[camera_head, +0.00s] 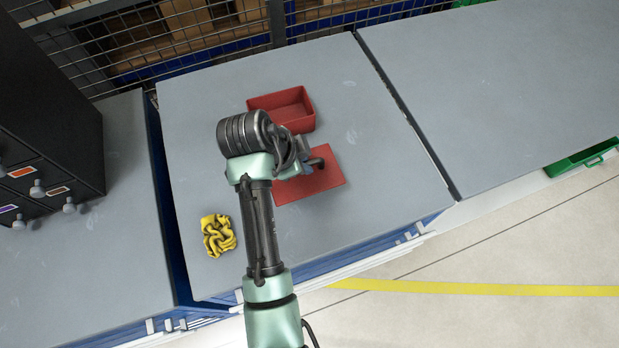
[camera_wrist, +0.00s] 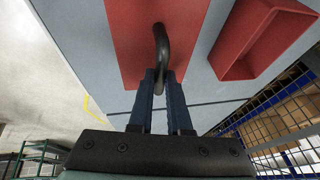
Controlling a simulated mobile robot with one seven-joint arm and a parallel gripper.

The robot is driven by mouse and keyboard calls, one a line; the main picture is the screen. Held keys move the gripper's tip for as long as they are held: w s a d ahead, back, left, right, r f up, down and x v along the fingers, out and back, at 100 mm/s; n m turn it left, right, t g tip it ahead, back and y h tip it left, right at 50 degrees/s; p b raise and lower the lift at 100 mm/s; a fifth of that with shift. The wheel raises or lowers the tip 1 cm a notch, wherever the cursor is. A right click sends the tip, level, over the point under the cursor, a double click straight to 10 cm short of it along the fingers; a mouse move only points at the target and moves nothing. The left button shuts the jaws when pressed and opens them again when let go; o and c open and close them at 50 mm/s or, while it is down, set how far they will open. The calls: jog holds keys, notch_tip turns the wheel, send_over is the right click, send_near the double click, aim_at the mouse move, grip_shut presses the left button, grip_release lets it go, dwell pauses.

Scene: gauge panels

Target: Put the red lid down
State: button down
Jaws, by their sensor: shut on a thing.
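The red lid (camera_head: 318,182) is a flat red plate with a dark curved handle. It is at the middle of the grey table in the head view, partly hidden by my arm. My gripper (camera_wrist: 162,77) is shut on the lid's handle (camera_wrist: 162,45) in the wrist view. The lid also shows there (camera_wrist: 130,35), close beyond the fingertips. I cannot tell whether the lid touches the table or is held just above it. An open red box (camera_head: 283,107) stands just behind the lid, uncovered. It also shows in the wrist view (camera_wrist: 235,40), apart from the lid.
A crumpled yellow cloth (camera_head: 218,235) lies on the table (camera_head: 380,215) left of my arm. A dark drawer cabinet (camera_head: 50,120) stands on the left table. A wire mesh fence (camera_head: 130,50) runs behind. The table's right part is clear.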

aim_at(304, 176)
notch_tip(304, 176, down, 2)
jog(key=shift+w, duration=0.15)
jog(key=shift+f+p, duration=0.3)
jog(key=shift+f, duration=1.6)
jog(key=shift+f, duration=0.15)
jog(key=c, duration=0.9)
grip_release()
jog(key=shift+o, duration=0.2)
